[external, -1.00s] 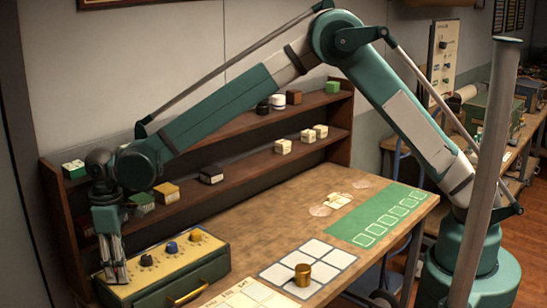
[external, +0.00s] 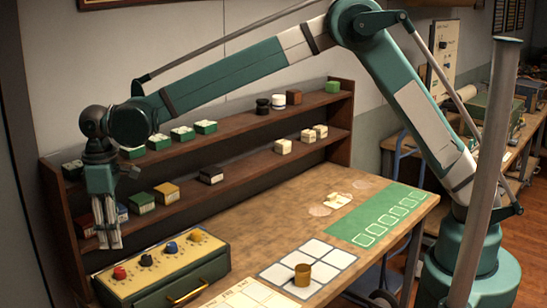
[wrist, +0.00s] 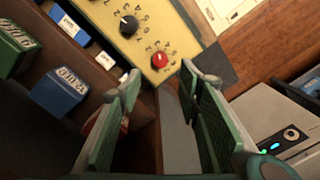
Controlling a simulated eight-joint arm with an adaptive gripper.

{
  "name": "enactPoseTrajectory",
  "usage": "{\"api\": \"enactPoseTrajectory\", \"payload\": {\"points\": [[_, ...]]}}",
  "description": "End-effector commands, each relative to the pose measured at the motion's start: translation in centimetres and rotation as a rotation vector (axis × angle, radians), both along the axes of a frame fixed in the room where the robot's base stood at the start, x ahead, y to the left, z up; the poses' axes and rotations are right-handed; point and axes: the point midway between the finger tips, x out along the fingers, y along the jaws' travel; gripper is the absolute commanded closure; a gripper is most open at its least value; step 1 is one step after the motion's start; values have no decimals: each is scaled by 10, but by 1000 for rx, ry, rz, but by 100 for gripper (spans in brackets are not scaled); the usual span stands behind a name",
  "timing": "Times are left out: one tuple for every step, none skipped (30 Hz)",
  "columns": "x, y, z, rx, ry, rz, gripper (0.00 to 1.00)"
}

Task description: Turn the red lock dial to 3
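The red lock dial (external: 119,272) is the leftmost of several dials on the yellow top of the green lock box (external: 160,258). In the wrist view the red dial (wrist: 159,60) sits just beyond the fingers, with small marks around it that are too small to read surely. A black dial (external: 146,260), a blue dial (external: 171,247) and a yellow dial (external: 196,235) follow to its right. My gripper (external: 108,246) hangs above and left of the red dial, apart from it. In the wrist view its two fingers (wrist: 160,100) are spread with nothing between them.
A wooden shelf (external: 230,178) with several small blocks stands behind the box, close to my gripper. A brass cup (external: 302,275) stands on the white grid mat. The box has a brass drawer handle (external: 188,292).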

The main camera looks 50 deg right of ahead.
Motion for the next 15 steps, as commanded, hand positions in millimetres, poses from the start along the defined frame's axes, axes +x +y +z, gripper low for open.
{"api": "enactPoseTrajectory", "payload": {"points": [[0,0,5,0,0,0,65],[0,0,7,0,0,0,65],[0,0,9,0,0,0,65],[0,0,10,0,0,0,65],[0,0,11,0,0,0,65],[0,0,12,0,0,0,65],[0,0,12,0,0,0,65],[0,0,13,0,0,0,65],[0,0,13,0,0,0,65],[0,0,13,0,0,0,65],[0,0,13,0,0,0,65],[0,0,13,0,0,0,65],[0,0,13,0,0,0,65],[0,0,13,0,0,0,65],[0,0,13,0,0,0,65]]}}
